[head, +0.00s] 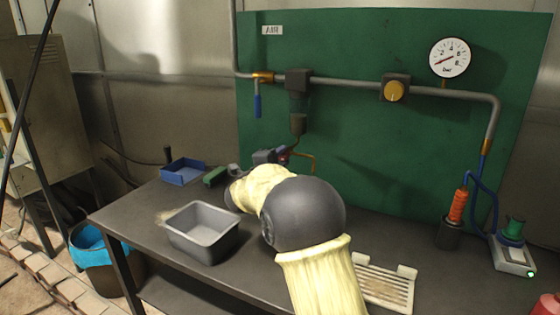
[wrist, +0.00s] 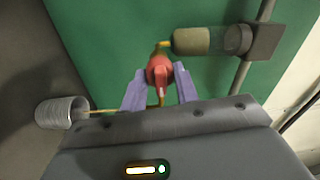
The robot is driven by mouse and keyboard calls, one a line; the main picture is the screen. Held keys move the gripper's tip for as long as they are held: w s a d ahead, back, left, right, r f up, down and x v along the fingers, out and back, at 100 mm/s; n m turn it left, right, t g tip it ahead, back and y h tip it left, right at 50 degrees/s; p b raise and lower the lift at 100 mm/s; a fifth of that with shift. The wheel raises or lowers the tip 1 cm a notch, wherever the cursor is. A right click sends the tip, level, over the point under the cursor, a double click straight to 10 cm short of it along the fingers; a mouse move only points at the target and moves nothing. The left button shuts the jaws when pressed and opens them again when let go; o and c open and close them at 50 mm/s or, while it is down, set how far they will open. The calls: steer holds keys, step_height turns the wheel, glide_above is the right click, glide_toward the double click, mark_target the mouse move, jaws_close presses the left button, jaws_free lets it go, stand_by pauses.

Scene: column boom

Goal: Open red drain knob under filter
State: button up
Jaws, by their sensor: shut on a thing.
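The filter (head: 298,82) hangs from the grey pipe on the green panel, with its bowl (head: 298,124) below. In the wrist view the bowl (wrist: 191,41) lies sideways, with a brass fitting at its end. The red drain knob (wrist: 159,69) is at that fitting, between the two purple fingers of my gripper (wrist: 160,84). The gripper is shut on the knob. In the head view my gripper (head: 272,157) is small and dark under the filter, and my arm hides part of the area.
A grey tray (head: 203,252) and a blue bin (head: 182,173) stand on the bench left of my arm. A pressure gauge (head: 450,58), yellow knob (head: 395,91) and blue-handled valve (head: 258,104) are on the pipe. A ribbed grey cylinder (wrist: 60,112) shows beside my gripper.

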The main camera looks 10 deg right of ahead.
steer(key=o, duration=1)
steer(key=shift+s+a, duration=0.1)
steer(key=shift+a, duration=0.05)
steer(key=b+v, duration=0.1)
steer(key=v, duration=1.6)
steer(key=shift+f, duration=0.1)
steer(key=shift+s, duration=0.1)
